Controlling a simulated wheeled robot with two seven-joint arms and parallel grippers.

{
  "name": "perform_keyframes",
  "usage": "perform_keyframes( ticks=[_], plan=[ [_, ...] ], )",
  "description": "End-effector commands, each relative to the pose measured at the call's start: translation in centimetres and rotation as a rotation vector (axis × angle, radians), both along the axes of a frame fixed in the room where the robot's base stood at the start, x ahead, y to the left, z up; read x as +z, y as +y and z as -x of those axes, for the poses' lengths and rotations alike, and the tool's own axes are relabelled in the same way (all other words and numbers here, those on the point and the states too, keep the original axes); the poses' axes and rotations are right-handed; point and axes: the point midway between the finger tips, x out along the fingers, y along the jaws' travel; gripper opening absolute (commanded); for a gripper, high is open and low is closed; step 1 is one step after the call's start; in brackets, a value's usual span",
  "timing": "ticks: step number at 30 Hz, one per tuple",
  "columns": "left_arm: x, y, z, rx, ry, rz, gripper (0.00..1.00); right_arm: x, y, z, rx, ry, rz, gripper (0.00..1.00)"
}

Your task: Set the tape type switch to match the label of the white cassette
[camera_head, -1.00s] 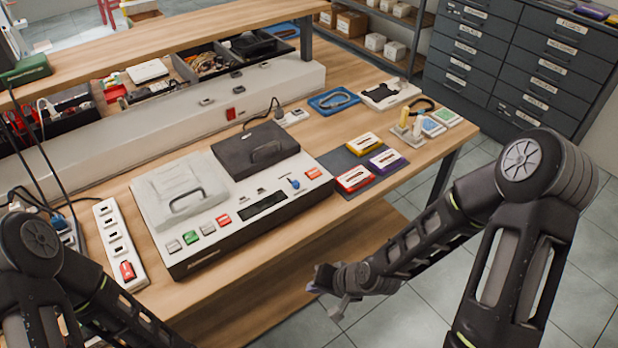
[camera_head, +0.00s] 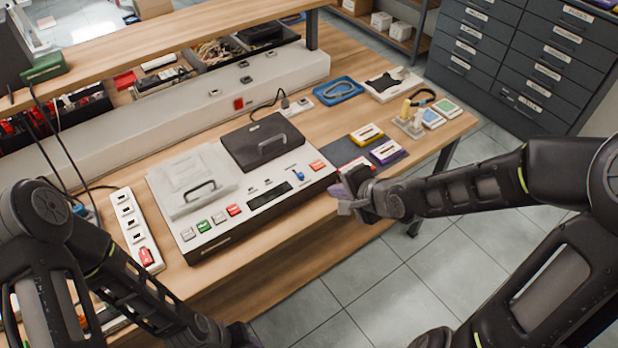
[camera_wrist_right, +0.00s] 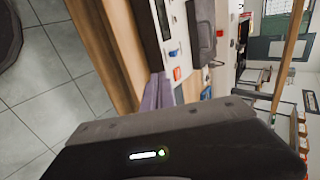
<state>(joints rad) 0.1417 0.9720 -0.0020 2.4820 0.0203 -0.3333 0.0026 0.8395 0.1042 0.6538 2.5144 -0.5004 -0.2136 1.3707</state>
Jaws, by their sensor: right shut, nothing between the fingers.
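The cassette deck (camera_head: 270,200) lies on the workbench with a light grey lid (camera_head: 195,180) at left and a dark lid (camera_head: 262,142) at right, both shut. A small blue lever (camera_head: 298,174), which looks like the tape type switch, stands on its panel; it also shows in the right wrist view (camera_wrist_right: 175,53). Its exact setting is too small to read. My right gripper (camera_head: 346,198) is shut and empty, off the deck's front right corner, apart from the lever. Its fingers (camera_wrist_right: 158,92) show in the wrist view. I cannot make out a white cassette. My left gripper is out of frame.
A dark mat with yellow (camera_head: 367,133), purple (camera_head: 387,151) and partly hidden red cassettes lies right of the deck, close to my right gripper. A power strip (camera_head: 135,230) lies at left. A blue tray (camera_head: 338,91) is behind. A raised shelf (camera_head: 170,40) spans the back.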

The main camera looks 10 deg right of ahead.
Motion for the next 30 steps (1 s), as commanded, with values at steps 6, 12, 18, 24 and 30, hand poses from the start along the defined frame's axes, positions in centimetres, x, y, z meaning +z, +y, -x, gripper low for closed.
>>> perform_keyframes(
  ticks=[6, 12, 18, 24, 30],
  plan=[
    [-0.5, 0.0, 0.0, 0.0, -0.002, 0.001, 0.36, -0.4, 0.1, -0.2, -0.001, 0.0, -0.001, 0.0],
    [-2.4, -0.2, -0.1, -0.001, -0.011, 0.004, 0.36, -1.8, 0.5, -1.2, 0.001, -0.002, 0.0, 0.0],
    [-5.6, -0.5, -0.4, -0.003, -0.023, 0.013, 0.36, -3.9, 1.3, -3.1, 0.004, -0.003, 0.0, 0.0],
    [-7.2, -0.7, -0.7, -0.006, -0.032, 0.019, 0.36, -5.3, 2.1, -4.8, 0.005, -0.003, -0.002, 0.0],
    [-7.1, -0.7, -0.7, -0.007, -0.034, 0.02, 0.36, -6.8, 3.0, -6.8, 0.006, 0.0, -0.001, 0.0]
  ],
)
